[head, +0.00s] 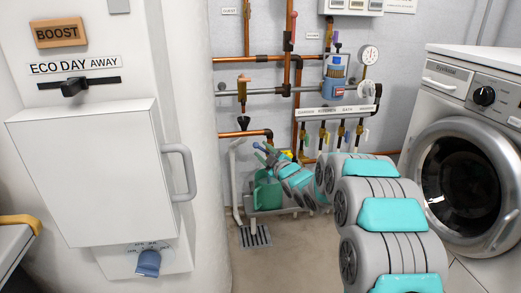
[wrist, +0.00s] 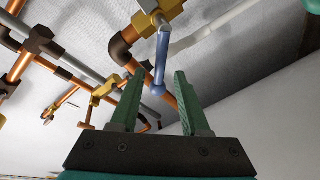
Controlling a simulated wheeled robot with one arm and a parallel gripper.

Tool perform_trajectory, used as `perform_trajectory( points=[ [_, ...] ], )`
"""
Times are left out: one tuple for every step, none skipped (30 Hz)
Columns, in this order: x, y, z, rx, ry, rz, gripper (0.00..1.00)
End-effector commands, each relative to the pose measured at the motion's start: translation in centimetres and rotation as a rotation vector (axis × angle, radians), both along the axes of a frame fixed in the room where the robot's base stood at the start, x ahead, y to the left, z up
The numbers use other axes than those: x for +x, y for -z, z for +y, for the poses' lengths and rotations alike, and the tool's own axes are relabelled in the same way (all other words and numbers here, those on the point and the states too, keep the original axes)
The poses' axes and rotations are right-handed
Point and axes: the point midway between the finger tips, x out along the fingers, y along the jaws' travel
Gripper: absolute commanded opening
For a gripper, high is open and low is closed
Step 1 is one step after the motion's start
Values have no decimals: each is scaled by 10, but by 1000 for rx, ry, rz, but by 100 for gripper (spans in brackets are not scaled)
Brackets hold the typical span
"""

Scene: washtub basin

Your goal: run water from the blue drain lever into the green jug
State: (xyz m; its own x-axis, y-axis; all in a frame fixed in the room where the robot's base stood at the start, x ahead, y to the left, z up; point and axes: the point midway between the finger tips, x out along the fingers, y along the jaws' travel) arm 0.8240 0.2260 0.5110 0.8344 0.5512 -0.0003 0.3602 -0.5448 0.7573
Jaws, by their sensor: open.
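The blue drain lever (wrist: 161,62) hangs from a brass valve in the wrist view, its lower end seen between my two open fingers. The green jug (head: 264,192) stands low at the wall, under the lever and beside my gripper. My arm hides its right side, and its inside is not visible.
Copper and grey pipes (head: 248,90) run along the wall around the lever. A row of labelled taps (head: 337,112) is to the right. A washing machine (head: 465,150) stands at right, a white cabinet (head: 85,170) at left. A floor grate (head: 254,237) lies before the jug.

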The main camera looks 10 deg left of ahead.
Motion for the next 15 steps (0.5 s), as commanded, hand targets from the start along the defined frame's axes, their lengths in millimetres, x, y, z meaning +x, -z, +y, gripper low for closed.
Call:
perform_trajectory(
  points=[
    [5, 1, 4, 1, -1, 1, 46],
    [7, 1, 6, 1, -2, 0, 46],
    [10, 0, 8, 2, -2, -1, 46],
    [12, -1, 9, 2, -2, -3, 46],
    [14, -1, 10, 2, -2, -3, 46],
    [16, -2, 11, 1, -2, -4, 46],
    [17, -2, 12, 1, -1, -3, 46],
    [18, -2, 12, 2, 0, -2, 46],
    [19, -1, 13, 1, 1, -2, 46],
    [20, -1, 13, 1, 1, -2, 46],
    [20, -1, 13, 0, 1, -1, 46],
    [21, -1, 13, 0, 1, -1, 46],
    [21, -1, 13, 0, 1, -1, 46],
    [21, -1, 13, 1, 1, 0, 46],
    [21, -1, 13, 1, 1, 0, 46]
  ],
)
